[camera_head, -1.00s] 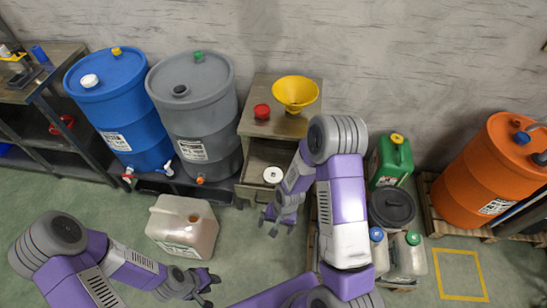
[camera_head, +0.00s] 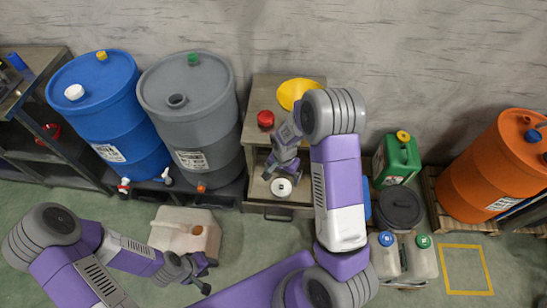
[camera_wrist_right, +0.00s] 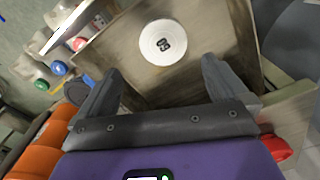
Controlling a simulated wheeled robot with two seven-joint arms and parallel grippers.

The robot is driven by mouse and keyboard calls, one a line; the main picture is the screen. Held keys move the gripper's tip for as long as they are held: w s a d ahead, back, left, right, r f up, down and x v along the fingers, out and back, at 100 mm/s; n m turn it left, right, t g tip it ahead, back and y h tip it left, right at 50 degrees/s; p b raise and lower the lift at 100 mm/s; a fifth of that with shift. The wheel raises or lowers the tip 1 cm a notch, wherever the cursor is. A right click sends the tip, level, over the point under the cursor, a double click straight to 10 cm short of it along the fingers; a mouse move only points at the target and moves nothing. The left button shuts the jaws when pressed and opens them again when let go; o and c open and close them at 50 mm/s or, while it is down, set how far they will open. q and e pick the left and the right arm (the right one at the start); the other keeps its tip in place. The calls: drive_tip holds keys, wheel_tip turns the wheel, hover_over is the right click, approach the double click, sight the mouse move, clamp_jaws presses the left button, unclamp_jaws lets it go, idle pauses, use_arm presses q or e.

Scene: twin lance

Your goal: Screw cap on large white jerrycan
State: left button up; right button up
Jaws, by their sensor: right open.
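The large white jerrycan (camera_head: 168,232) stands on the floor at lower left in the head view. A dark round opening shows on its top, with no cap on it. A round white cap (camera_head: 281,187) lies in the open drawer (camera_head: 252,193) of the small cabinet; it also shows in the right wrist view (camera_wrist_right: 163,43). My right gripper (camera_head: 279,173) is open and empty, above the drawer and close to the cap, its fingers (camera_wrist_right: 160,80) pointing toward it. My left gripper (camera_head: 208,276) looks open and empty, beside the jerrycan's lower right side.
A red cap (camera_head: 265,118) and a yellow funnel (camera_head: 292,92) are on the cabinet top. Blue (camera_head: 110,115) and grey (camera_head: 195,120) drums stand left of the cabinet. A green canister (camera_head: 398,160) and smaller jerrycans (camera_head: 420,257) stand to the right.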

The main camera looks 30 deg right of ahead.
sight(281, 187)
drive_tip(key=shift+w+f+b, duration=0.15)
drive_tip(key=shift+f+b, duration=0.45)
drive_tip(key=shift+f, duration=0.1)
wheel_tip(281, 187, down, 9)
drive_tip(key=b, duration=0.6)
drive_tip(key=shift+w+r, duration=0.15)
use_arm(q)
wheel_tip(281, 187, down, 8)
drive_tip(key=shift+w+r, duration=0.15)
drive_tip(key=shift+w, duration=0.15)
use_arm(e)
drive_tip(key=shift+c, duration=0.2)
drive_tip(key=c, duration=1)
use_arm(q)
drive_tip(key=shift+r+p, duration=2.4)
drive_tip(key=shift+r, duration=0.25)
use_arm(e)
drive_tip(key=shift+r, duration=3.55)
